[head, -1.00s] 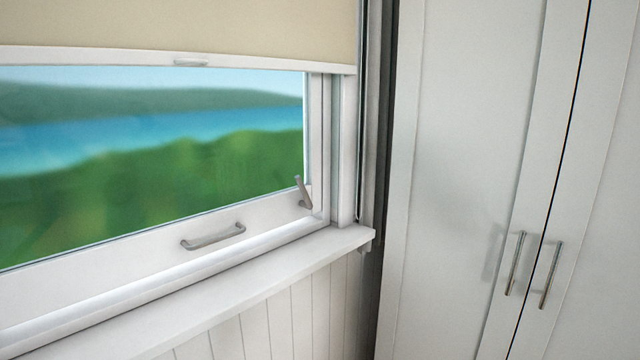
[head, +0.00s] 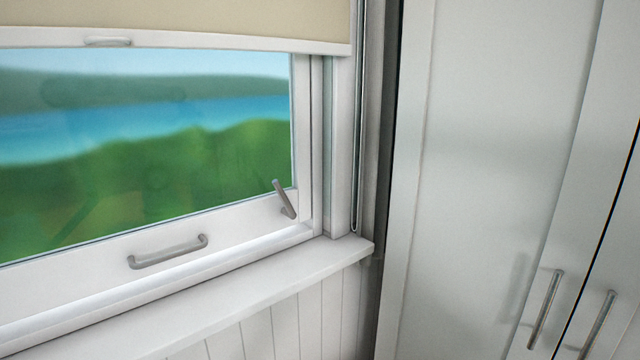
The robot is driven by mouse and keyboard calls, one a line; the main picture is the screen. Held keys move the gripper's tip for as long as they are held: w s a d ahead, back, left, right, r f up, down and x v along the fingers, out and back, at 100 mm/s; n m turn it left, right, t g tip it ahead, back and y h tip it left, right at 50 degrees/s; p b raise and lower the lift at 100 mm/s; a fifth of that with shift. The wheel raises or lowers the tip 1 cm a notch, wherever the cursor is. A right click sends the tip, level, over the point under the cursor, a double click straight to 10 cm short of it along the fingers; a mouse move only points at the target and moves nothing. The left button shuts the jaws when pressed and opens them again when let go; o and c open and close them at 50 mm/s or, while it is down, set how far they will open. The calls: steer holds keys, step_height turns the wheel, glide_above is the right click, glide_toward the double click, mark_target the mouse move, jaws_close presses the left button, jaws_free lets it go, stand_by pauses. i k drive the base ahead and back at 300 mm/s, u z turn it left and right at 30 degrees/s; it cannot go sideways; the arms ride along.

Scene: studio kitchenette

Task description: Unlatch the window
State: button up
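The window (head: 200,220) fills the left of the head view, with its sash resting in the white frame. A small grey latch lever (head: 284,199) sits at the sash's lower right corner. Its free end points up and slightly left. A grey bar handle (head: 168,251) is fixed on the bottom rail, left of the latch. My gripper is not in this view.
A beige blind (head: 180,18) with a white bottom bar covers the window's top. A white sill (head: 230,300) juts out below. A tall white cupboard (head: 490,150) with two vertical bar handles (head: 545,309) stands close on the right.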

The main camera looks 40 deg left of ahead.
mark_target(289, 211)
steer(key=u, duration=1.15)
steer(key=k, duration=0.55)
steer(key=z, duration=0.05)
steer(key=i, duration=0.6)
steer(key=z, duration=0.15)
